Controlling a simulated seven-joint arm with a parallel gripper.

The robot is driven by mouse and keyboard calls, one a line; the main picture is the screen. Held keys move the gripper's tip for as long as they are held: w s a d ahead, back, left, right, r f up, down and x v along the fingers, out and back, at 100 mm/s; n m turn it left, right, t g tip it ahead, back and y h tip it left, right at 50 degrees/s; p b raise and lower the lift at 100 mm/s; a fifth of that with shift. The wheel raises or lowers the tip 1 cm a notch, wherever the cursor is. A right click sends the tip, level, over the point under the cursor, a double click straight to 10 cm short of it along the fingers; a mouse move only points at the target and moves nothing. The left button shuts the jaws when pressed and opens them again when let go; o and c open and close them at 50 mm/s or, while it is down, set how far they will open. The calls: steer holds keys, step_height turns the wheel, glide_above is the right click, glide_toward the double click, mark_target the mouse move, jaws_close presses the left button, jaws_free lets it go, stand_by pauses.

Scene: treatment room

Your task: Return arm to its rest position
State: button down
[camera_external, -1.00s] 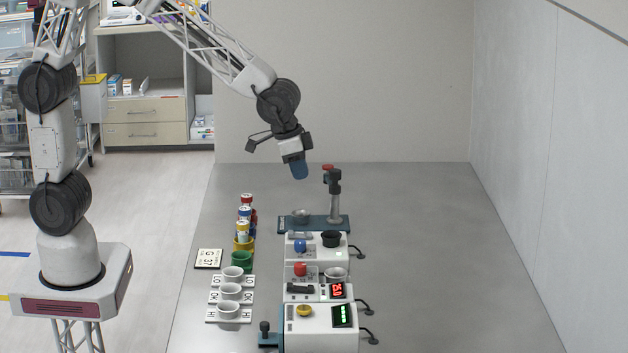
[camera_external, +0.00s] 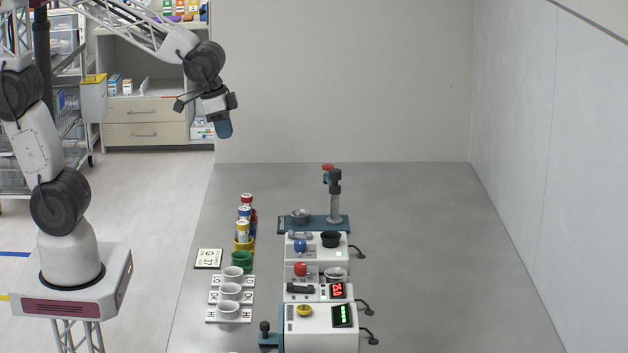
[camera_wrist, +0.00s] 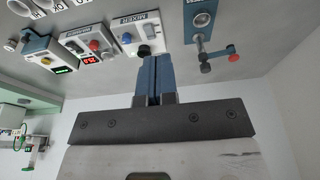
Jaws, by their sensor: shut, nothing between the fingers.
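My gripper (camera_external: 224,130) hangs in the air above the back left of the grey table, well clear of everything on it. Its blue fingers point down and are closed together with nothing between them. In the wrist view the closed gripper fingers (camera_wrist: 155,72) are in the middle, with the table items beyond them. My arm reaches up from its base at the left and bends over to the gripper.
On the table stand a press-like stand (camera_external: 334,200), white device boxes (camera_external: 320,318), white cups (camera_external: 229,310), stacked coloured pots (camera_external: 243,229) and a G 37 card (camera_external: 208,259). The table's right side is clear. Drawers (camera_external: 145,133) stand behind at left.

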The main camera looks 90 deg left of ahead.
steer(key=s+a+r, duration=0.1)
steer(key=s+a, duration=0.1)
steer(key=s, duration=1.6)
steer(key=shift+s+a, duration=0.15)
steer(key=shift+a, duration=0.2)
steer(key=c, duration=1.8)
jaws_free()
